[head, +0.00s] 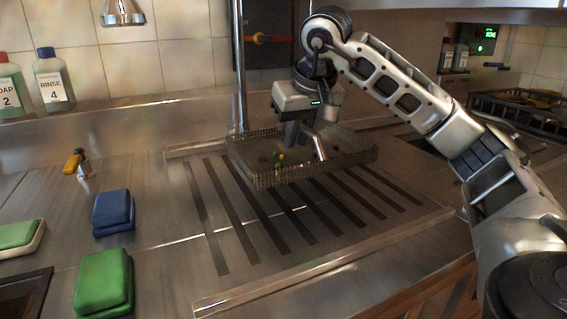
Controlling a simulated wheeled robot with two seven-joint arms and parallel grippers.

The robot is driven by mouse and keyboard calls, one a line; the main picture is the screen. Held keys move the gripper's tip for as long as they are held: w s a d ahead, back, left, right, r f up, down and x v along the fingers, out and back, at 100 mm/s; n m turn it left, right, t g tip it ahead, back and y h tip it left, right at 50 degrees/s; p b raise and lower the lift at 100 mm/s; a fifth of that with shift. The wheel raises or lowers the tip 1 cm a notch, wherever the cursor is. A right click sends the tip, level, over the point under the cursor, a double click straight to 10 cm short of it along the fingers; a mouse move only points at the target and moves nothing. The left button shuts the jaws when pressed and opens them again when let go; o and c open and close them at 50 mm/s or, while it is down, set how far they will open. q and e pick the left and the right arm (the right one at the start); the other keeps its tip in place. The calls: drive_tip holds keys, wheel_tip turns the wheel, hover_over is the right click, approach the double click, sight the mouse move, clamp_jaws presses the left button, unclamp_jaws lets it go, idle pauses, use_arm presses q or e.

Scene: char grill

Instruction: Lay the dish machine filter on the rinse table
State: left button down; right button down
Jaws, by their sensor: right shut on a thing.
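The dish machine filter (262,179) is a shallow mesh basket with some small green, yellow and dark bits in it. It is over the back part of the rinse table (300,262), a metal surface with dark slots and raised front and back edges. My right gripper (312,150) points down into the basket and is shut on the filter. The fingertips are small and partly hidden by the basket. I cannot tell whether the filter's underside touches the table. My left gripper is not in view.
Blue (113,212) and green (103,282) sponges lie left of the rinse table, with another green sponge (20,236) further left. Soap (8,88) and rinse (53,80) bottles stand on the back ledge. A vertical pipe (238,65) rises behind the table. A dark rack (525,112) is at right.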

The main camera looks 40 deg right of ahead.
sight(286, 151)
drive_tip(key=shift+w+a+f, duration=0.25)
drive_tip(key=shift+w+f, duration=0.6)
drive_tip(key=shift+f, duration=0.15)
drive_tip(key=x, duration=0.2)
drive_tip(key=b+x, duration=0.1)
drive_tip(key=x, duration=0.1)
drive_tip(key=shift+s+a, duration=0.2)
drive_tip(key=shift+a, duration=0.2)
drive_tip(key=shift+f, duration=0.35)
drive_tip(key=c, duration=1.4)
unclamp_jaws()
drive_tip(key=shift+f, duration=0.1)
drive_tip(key=shift+c, duration=0.2)
drive_tip(key=p+v, duration=0.2)
drive_tip(key=v, duration=1)
